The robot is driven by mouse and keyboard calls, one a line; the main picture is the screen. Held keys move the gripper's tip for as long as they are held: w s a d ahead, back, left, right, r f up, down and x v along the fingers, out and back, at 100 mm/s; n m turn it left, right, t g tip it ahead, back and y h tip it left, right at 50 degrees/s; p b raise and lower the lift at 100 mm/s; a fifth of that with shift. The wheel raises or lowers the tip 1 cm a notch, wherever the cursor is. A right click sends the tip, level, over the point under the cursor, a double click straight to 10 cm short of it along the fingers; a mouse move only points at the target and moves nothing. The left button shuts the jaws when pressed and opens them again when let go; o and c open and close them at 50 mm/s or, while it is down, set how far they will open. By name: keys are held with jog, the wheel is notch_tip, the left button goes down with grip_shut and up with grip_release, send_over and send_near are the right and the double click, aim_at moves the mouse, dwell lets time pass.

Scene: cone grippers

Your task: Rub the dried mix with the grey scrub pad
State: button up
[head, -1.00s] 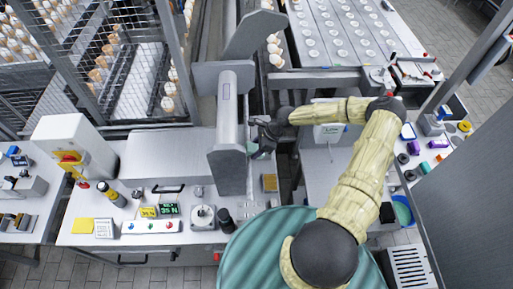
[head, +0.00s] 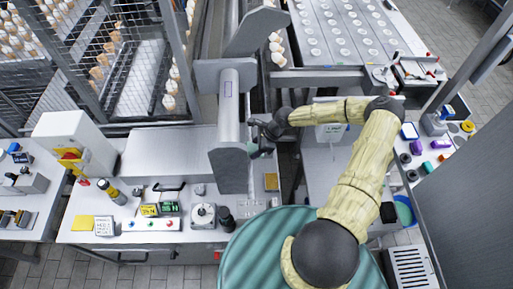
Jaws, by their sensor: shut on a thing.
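My gripper (head: 262,140) is beside the right face of the upright grey machine housing (head: 231,165), in the middle of the view. It is shut on a small grey-green piece (head: 253,150), which looks like the scrub pad. The pad is largely hidden by the gripper and lies close against the housing's right side; I cannot tell whether it touches. I cannot make out the dried mix; that side face of the housing is mostly turned away from view.
A tan block (head: 271,182) lies on the narrow ledge below my gripper. A metal tray table (head: 340,30) with round pockets stands behind. The left bench holds a round gauge (head: 203,215), small displays (head: 168,209) and a yellow pad (head: 83,223). A side table (head: 432,150) stands at right.

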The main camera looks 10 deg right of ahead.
aim_at(250, 138)
jog(key=shift+a+f, duration=0.15)
jog(key=shift+f, duration=0.15)
jog(key=shift+w+d+r+b, duration=0.1)
jog(key=shift+w+d+b, duration=0.1)
jog(key=shift+w, duration=0.4)
jog(key=shift+w+d+b, duration=0.1)
jog(key=shift+w+b, duration=0.15)
jog(key=shift+w, duration=0.3)
jog(key=shift+w+d+r+b, duration=0.1)
jog(key=shift+w+b, duration=0.1)
jog(key=shift+w, duration=0.4)
jog(key=shift+f, duration=0.1)
jog(key=shift+w+d+b, duration=0.2)
jog(key=shift+w+b, duration=0.3)
jog(key=shift+w, duration=0.4)
jog(key=shift+w+d+b, duration=0.15)
jog(key=shift+w+b, duration=0.35)
jog(key=shift+w, duration=0.4)
jog(key=shift+a+f, duration=0.1)
